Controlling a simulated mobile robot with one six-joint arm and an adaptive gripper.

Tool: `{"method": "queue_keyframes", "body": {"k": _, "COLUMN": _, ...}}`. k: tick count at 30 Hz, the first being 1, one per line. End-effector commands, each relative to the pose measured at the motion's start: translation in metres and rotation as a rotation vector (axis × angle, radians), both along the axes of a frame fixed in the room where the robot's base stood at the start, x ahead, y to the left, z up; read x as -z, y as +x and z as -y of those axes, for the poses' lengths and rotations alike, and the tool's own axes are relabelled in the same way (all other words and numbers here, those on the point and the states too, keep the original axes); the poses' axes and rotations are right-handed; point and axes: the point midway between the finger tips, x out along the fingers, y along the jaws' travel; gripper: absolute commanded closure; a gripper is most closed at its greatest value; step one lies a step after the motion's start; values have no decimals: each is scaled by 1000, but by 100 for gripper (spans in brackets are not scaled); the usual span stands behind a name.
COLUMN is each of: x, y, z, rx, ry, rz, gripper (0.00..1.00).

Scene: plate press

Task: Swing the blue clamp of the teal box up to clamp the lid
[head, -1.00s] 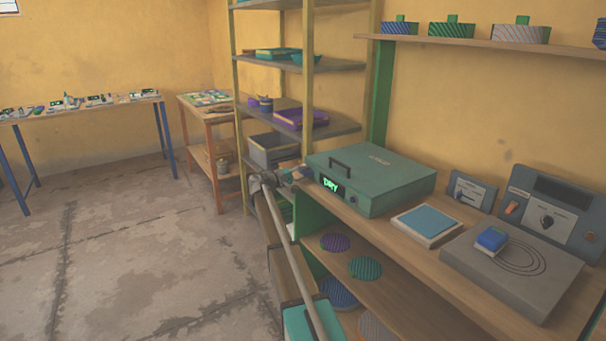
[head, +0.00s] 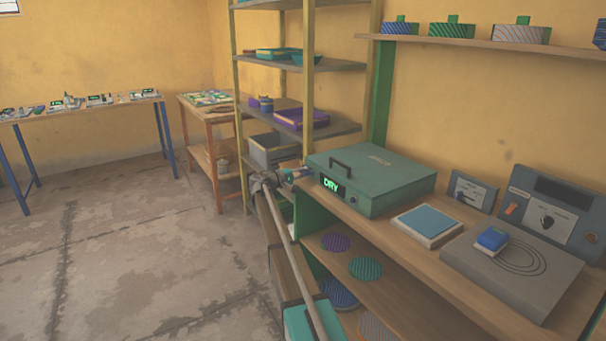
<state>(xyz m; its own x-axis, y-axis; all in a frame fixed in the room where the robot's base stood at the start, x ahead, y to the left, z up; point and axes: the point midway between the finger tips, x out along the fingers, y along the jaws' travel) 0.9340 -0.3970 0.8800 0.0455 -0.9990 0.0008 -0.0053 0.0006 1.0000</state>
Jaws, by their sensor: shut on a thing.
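The teal box (head: 372,180) stands on the wooden bench with its lid down. It has a dark handle on top and a green "DRY" display on its front. My gripper (head: 301,172) is at the left side of the box, at the end of my arm coming up from below. It is small in the picture and appears shut on the blue clamp, of which only a bluish bit shows by the fingertips. The clamp's exact angle and the far side of the box are hidden.
A blue-topped pad (head: 426,221), a grey plate unit (head: 510,268) with a blue block (head: 491,240), and a control box (head: 552,212) stand right of the teal box. A shelf rack (head: 240,110) rises behind my gripper. The floor at left is clear.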

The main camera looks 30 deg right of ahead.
Motion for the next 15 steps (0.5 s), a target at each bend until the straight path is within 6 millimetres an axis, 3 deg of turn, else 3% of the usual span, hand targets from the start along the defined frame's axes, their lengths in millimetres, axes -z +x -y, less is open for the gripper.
{"method": "queue_keyframes", "body": {"k": 15, "x": 0, "y": -1, "z": 4, "rx": 4, "ry": 8, "rz": 214, "gripper": 100}}
